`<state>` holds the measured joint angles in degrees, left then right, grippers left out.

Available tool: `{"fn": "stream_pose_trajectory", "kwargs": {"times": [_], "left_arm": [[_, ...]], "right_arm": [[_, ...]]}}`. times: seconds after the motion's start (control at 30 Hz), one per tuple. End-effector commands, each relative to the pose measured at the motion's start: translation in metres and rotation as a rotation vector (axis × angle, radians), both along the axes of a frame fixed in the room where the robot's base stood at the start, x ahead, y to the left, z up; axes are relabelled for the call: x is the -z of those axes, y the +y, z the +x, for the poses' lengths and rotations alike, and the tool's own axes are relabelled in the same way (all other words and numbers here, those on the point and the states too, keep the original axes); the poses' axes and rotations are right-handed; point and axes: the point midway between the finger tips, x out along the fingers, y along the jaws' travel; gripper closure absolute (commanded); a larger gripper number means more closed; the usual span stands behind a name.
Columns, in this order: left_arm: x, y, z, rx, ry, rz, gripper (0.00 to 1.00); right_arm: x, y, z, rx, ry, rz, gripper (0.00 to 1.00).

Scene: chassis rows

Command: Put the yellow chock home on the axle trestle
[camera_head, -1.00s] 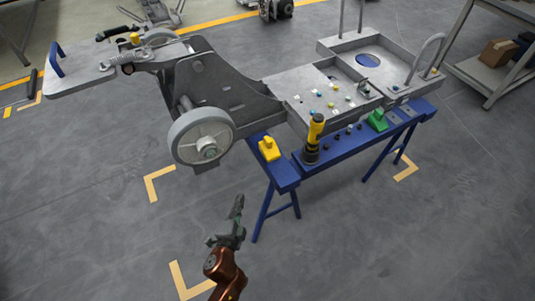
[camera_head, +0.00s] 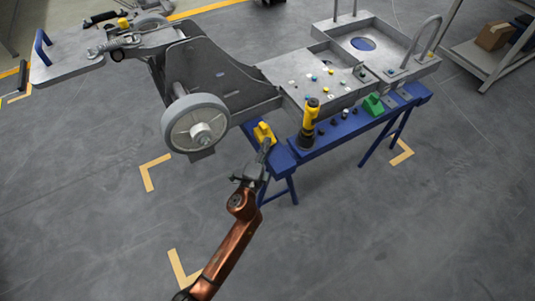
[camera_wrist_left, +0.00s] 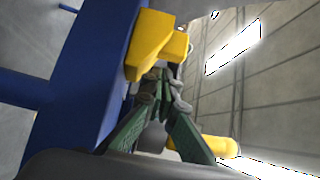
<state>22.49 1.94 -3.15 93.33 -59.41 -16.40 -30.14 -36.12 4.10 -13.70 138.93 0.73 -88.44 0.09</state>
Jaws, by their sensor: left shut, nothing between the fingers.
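The yellow chock (camera_head: 263,134) sits on the left end of the blue axle trestle (camera_head: 281,161), beside the grey wheel. In the left wrist view the chock (camera_wrist_left: 155,45) is close ahead of the fingertips, on the blue trestle top (camera_wrist_left: 85,75). My left gripper (camera_head: 266,145) is at the chock's near side, its fingertips (camera_wrist_left: 160,85) shut with nothing between them. I cannot tell whether the fingertips touch the chock. The gripper hides part of the chock's near side. My right gripper is not in view.
A yellow and black tool (camera_head: 309,122) stands upright on the trestle, right of the chock. A green block (camera_head: 373,104) and several small dark parts are further along. The grey wheel (camera_head: 196,124) is close on the left. Open floor lies in front.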

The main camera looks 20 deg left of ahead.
Motion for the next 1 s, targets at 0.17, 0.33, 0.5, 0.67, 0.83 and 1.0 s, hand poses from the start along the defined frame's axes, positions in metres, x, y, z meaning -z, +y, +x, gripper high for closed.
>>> {"fn": "stream_pose_trajectory", "kwargs": {"times": [0.17,0.33,0.5,0.67,0.83,1.0], "left_arm": [[-0.001,0.01,0.01,0.003,-0.002,0.0,1.0],[-0.001,0.013,0.012,0.003,-0.002,-0.001,1.0],[-0.001,0.013,0.012,0.003,-0.002,-0.001,1.0],[-0.001,0.018,0.016,0.002,-0.002,0.001,1.0],[-0.001,0.038,0.033,0.001,-0.001,0.002,1.0],[-0.001,0.043,0.038,0.003,-0.002,-0.001,1.0]], "right_arm": [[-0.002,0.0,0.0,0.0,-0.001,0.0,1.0],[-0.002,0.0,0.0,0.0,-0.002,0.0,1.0],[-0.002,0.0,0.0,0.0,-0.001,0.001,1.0],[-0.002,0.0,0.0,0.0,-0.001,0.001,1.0],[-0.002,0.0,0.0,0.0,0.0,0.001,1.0],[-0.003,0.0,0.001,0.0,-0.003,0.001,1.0]]}}
